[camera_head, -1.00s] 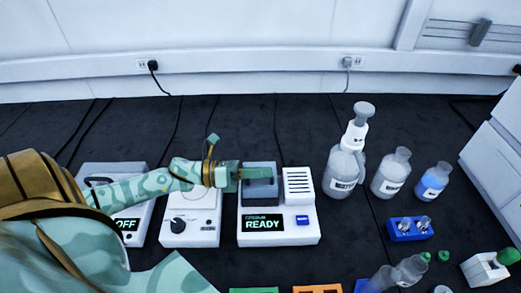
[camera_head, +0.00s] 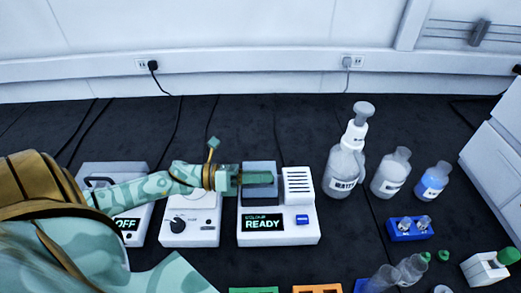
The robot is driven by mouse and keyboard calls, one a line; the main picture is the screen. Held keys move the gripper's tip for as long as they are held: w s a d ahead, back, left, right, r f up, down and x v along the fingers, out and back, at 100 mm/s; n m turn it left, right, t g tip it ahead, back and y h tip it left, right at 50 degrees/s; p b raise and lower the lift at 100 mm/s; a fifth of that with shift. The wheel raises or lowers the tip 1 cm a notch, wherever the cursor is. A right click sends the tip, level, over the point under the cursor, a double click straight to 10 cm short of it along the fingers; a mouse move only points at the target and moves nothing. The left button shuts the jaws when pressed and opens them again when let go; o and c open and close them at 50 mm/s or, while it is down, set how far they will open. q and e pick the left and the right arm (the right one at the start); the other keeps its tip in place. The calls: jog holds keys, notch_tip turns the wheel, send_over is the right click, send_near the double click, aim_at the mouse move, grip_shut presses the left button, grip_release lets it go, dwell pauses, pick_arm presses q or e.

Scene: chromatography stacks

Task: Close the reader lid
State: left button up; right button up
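The reader (camera_head: 278,238) is a white box with a green READY display and a blue button. Its grey lid (camera_head: 260,167) shows at the box's upper left, with a darker area below it; its exact angle is hard to read. My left gripper (camera_head: 268,178) reaches in from the left, with its green fingers lying across the front of the lid area. The fingers show as one bar, so I cannot tell if they are open, or whether they touch the lid. My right gripper is not in view.
A white device with a dial (camera_head: 190,232) and one reading OFF (camera_head: 126,225) stand left of the reader. A pump bottle (camera_head: 345,170), two other bottles and a blue rack (camera_head: 400,236) stand to the right. The dark bench behind is clear except for cables.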

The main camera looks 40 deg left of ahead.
pick_arm(q)
jog(key=v, duration=0.7)
jog(key=shift+s+a, duration=0.2)
dwell(0.4)
